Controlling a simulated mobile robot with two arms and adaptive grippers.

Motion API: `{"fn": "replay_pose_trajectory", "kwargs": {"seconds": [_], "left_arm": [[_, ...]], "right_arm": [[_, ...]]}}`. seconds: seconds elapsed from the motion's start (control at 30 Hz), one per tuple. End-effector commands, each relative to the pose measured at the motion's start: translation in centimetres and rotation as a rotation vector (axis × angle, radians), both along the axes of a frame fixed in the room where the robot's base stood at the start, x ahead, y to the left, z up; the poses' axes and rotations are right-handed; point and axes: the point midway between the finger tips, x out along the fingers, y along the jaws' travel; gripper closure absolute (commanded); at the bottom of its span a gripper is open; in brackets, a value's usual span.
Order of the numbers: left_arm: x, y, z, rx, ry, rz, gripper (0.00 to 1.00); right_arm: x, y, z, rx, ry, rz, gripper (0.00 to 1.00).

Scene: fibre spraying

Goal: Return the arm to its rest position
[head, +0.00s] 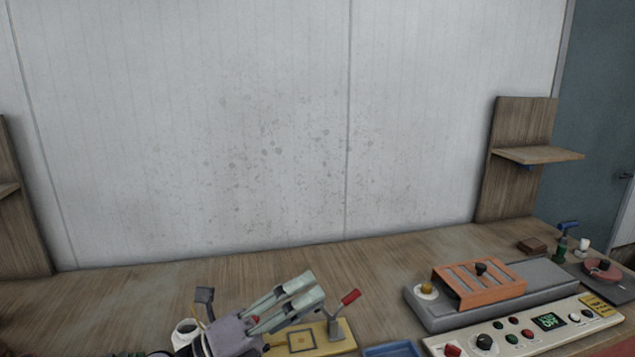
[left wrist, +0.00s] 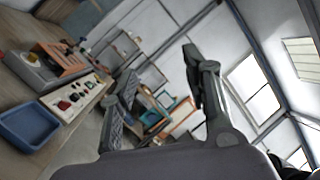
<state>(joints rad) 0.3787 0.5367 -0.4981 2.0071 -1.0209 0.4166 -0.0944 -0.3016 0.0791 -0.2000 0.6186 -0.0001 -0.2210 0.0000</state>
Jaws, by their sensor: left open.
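My left gripper (head: 312,287) is in the head view at the bottom, left of centre, in front of the bench. Its two fingers point to the upper right and hold nothing. They hide part of a yellow plate (head: 345,337) with a red-handled lever (head: 349,298). In the left wrist view the gripper (left wrist: 160,72) has its fingers spread wide apart, with only the distant room between them. My right gripper is not in view.
A grey device with an orange slotted cover (head: 480,283) and a control panel (head: 520,334) stand at the right. A blue tray (head: 392,350) lies at the front; it also shows in the left wrist view (left wrist: 30,128). The wooden bench (head: 150,275) is clear toward the wall.

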Motion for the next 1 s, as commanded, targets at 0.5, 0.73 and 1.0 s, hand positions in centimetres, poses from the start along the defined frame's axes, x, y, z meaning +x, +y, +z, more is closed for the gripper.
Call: {"fn": "replay_pose_trajectory", "kwargs": {"seconds": [0.5, 0.73, 1.0], "left_arm": [[0.4, 17.7, -17.0, -0.949, 1.134, 0.828, 0.56], [-9.6, 19.8, -28.4, -1.071, 1.649, 1.17, 0.56], [-19.9, 19.1, -33.7, -1.055, 2.033, 1.408, 0.56]], "right_arm": [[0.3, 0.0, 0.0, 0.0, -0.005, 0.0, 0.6], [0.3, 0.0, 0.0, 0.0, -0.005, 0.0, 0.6], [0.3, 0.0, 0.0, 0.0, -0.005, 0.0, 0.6]]}}
